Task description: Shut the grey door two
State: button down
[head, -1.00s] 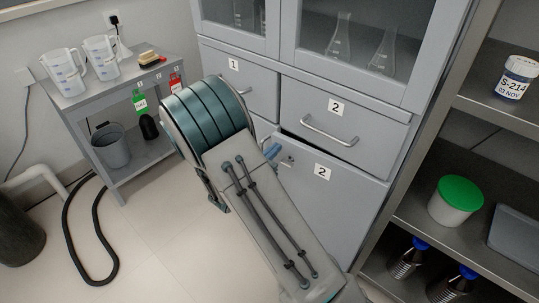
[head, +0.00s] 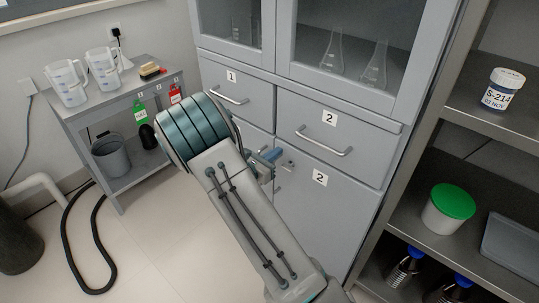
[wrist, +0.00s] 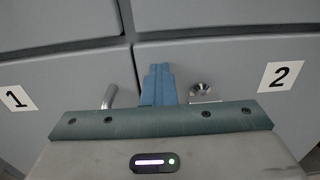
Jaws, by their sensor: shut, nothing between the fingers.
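Grey door two (head: 322,215) is the lower right cabinet door, with a "2" label near its top. In the head view it looks flush with the cabinet, with no open gap along its top edge. It also fills the right side of the wrist view (wrist: 235,65), where a thin dark seam runs above it. My gripper (head: 272,155) is at the door's upper left corner, its blue fingers together and empty. In the wrist view the fingers (wrist: 158,80) point at the door just left of a round metal lock (wrist: 200,90). Contact cannot be told.
Grey door one (wrist: 60,80) with a metal handle (wrist: 109,96) is left of the fingers. Drawer two (head: 340,135) is shut above. An open shelf (head: 420,225) stands close on the right.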

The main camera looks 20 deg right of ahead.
jog(key=p+v, duration=0.4)
jog(key=v, duration=1)
jog(key=s+d+r+m+g+y+p, duration=0.2)
jog(key=s+d+r+m+g+p, duration=0.15)
jog(key=r, duration=0.35)
jog(key=s+d+r+m+g+y+p, duration=0.2)
jog(key=s+r+m+g+p, duration=0.1)
jog(key=s+r+m+p, duration=0.25)
jog(key=s+d+r+m+g+y+p, duration=0.2)
jog(key=s+d+r+m+g+p, duration=0.15)
jog(key=r, duration=0.45)
jog(key=s+a+r+m+t+y+p, duration=0.2)
jog(key=s+r+m+y+p, duration=0.3)
jog(key=r, duration=0.5)
jog(key=s+a+r+m+t+y+p, duration=0.2)
jog(key=s+a+r+m+y+p, duration=0.1)
jog(key=r+p, duration=0.6)
notch_tip(320, 180, up, 3)
jog(key=s+m+y, duration=0.1)
jog(key=s+m, duration=0.1)
jog(key=m, duration=0.1)
jog(key=shift+f+y, duration=0.2)
jog(key=shift+y, duration=0.2)
jog(key=shift+a+m, duration=0.1)
jog(key=shift+m, duration=0.15)
